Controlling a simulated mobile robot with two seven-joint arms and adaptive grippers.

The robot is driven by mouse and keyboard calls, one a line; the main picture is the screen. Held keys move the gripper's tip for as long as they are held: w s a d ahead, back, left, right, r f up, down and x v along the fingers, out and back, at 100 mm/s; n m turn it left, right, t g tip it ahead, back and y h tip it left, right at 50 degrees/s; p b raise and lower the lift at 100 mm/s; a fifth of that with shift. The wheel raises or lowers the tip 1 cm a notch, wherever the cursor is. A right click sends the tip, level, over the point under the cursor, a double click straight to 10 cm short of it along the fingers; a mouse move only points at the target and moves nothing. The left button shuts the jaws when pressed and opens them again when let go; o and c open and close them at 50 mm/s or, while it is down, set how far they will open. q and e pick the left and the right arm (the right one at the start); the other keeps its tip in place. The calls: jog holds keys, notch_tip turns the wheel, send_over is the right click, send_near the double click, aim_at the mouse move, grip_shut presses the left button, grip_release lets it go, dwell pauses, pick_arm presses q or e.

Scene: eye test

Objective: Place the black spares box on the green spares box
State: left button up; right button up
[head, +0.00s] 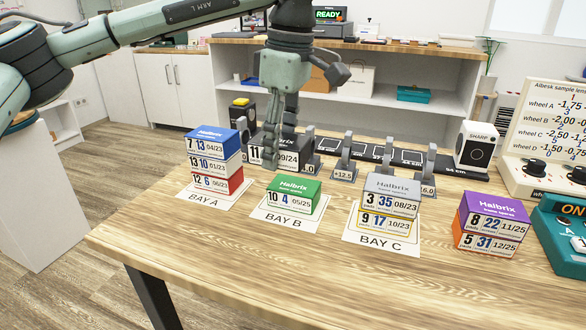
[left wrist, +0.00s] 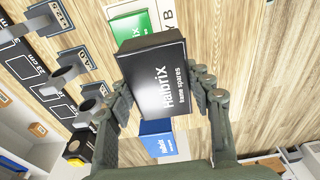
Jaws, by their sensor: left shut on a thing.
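The black spares box (head: 288,158) is held by my left gripper (head: 281,140), behind the green spares box in the head view. In the left wrist view the black box (left wrist: 155,78) sits between the two fingers (left wrist: 160,95), its lettered top facing the camera. The green spares box (head: 294,188) stands alone on the Bay B mat (head: 272,216), with nothing on top. It also shows past the black box in the left wrist view (left wrist: 131,26), partly covered. How high the black box hangs is hard to tell. My right gripper is not in view.
Bay A holds a stack with a blue box (head: 212,142) on top. Bay C holds a grey box (head: 393,192) on a yellow one. A purple box (head: 496,213) tops an orange one at right. Metal holders (head: 345,160) stand behind. The front table is clear.

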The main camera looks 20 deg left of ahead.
aim_at(294, 134)
pick_arm(q)
jog(key=shift+w+d+f, duration=0.35)
jog(key=shift+w+f, duration=0.1)
jog(key=shift+w, duration=0.2)
jog(key=shift+w+d+f, duration=0.3)
jog(key=shift+w+f, duration=0.1)
jog(key=shift+w, duration=0.2)
jog(key=shift+w+d+f, duration=0.15)
jog(key=shift+w+f, duration=0.2)
jog(key=shift+f, duration=1.85)
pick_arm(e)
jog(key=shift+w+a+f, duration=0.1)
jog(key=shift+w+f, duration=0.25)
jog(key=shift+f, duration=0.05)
pick_arm(q)
jog(key=shift+f, duration=0.1)
jog(key=shift+f, duration=0.1)
jog(key=o, duration=1.1)
jog(key=shift+o, duration=0.7)
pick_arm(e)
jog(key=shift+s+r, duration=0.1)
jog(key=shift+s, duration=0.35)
